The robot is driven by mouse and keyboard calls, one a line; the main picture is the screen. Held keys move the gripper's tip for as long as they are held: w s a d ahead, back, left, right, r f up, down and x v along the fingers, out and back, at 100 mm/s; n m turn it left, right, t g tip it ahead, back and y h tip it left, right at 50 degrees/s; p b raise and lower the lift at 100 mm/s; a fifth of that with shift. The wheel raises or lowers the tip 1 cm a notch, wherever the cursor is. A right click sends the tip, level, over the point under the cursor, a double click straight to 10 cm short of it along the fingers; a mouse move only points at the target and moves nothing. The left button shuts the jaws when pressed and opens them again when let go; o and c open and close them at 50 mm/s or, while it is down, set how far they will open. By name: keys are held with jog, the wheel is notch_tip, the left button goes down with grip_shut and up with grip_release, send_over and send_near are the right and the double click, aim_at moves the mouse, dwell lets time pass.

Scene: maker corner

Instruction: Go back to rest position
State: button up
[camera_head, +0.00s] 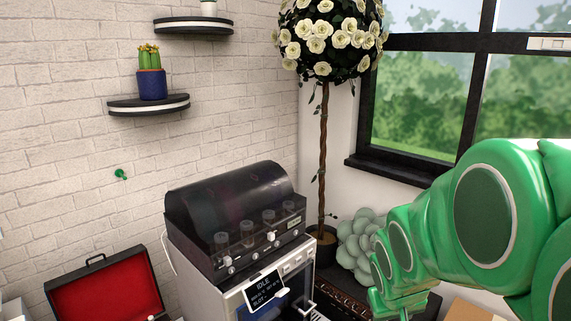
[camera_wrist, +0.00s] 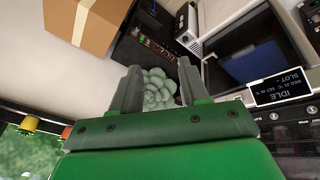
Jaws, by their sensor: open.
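My green arm enters the head view from the right. My gripper (camera_wrist: 159,68) shows in the wrist view with its two dark fingers apart and nothing held between them. A pale green succulent (camera_wrist: 157,90) shows in the gap, beyond the fingers. In the head view the same succulent (camera_head: 362,243) stands left of my arm, partly hidden by it. My gripper's fingers are not clear in the head view.
A machine with a dark lid (camera_head: 232,205) and an "IDLE" display (camera_head: 265,287) stands left of my arm. An open red-lined case (camera_head: 105,291) is at lower left. A rose tree (camera_head: 323,150) stands by the window. A cardboard box (camera_wrist: 88,22) shows in the wrist view.

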jog(key=s+a+r+g+y, duration=0.1)
jog(key=s+a+g, duration=0.2)
jog(key=s, duration=0.8)
jog(key=s+a+r+g+y, duration=0.1)
jog(key=s+a+g, duration=0.1)
jog(key=s, duration=0.9)
jog(key=shift+a+r+m+g, duration=0.15)
jog(key=shift+a+m+g, duration=0.25)
jog(key=shift+a, duration=0.35)
